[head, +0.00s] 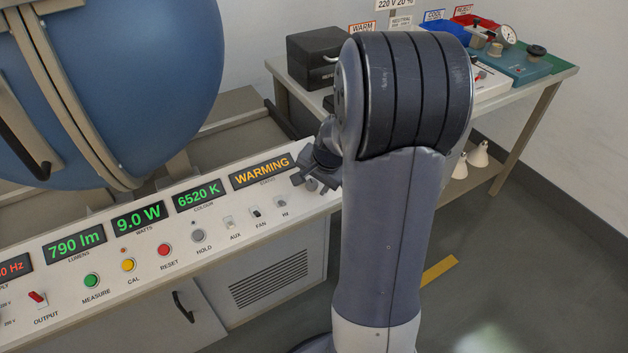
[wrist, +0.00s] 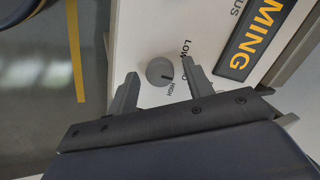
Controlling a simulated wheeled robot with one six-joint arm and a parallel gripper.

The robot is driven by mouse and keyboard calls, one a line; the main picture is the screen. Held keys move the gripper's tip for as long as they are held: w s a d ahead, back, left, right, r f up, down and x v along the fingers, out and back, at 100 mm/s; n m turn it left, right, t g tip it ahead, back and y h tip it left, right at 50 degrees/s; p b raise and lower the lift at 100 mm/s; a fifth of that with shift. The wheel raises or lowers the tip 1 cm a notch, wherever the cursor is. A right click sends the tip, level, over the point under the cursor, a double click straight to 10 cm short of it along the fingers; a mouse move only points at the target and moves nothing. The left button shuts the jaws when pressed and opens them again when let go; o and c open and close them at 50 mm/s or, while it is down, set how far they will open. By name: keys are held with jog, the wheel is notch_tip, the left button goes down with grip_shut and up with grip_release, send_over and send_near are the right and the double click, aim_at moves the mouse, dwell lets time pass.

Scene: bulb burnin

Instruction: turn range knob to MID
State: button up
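The range knob (wrist: 159,71) is a round grey dial on the white panel in the wrist view. A dark pointer mark on it points right and slightly down, towards the side of the HIGH label (wrist: 170,88). The LOW label (wrist: 186,47) is at its upper right. A label between these is mostly hidden by a finger, so MID cannot be read. My gripper (wrist: 161,67) is open, with one finger on each side of the knob and gaps visible to both. In the head view my gripper (head: 313,182) is at the panel's right end, partly behind my arm.
The display reading WARMING (head: 262,171) is beside the gripper. The FAN switch (head: 255,212) and several coloured buttons line the panel. A blue sphere (head: 125,80) rises behind it. A side table (head: 535,100) with a black box (head: 318,52) stands at the back right.

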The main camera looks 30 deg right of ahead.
jog(key=p+v, duration=0.2)
jog(key=v, duration=0.8)
jog(key=shift+r, duration=0.4)
jog(key=shift+s+f, duration=0.1)
jog(key=shift+f, duration=0.05)
jog(key=b+x, duration=0.2)
jog(key=x, duration=0.8)
jog(key=shift+f, duration=0.3)
jog(key=shift+r, duration=0.15)
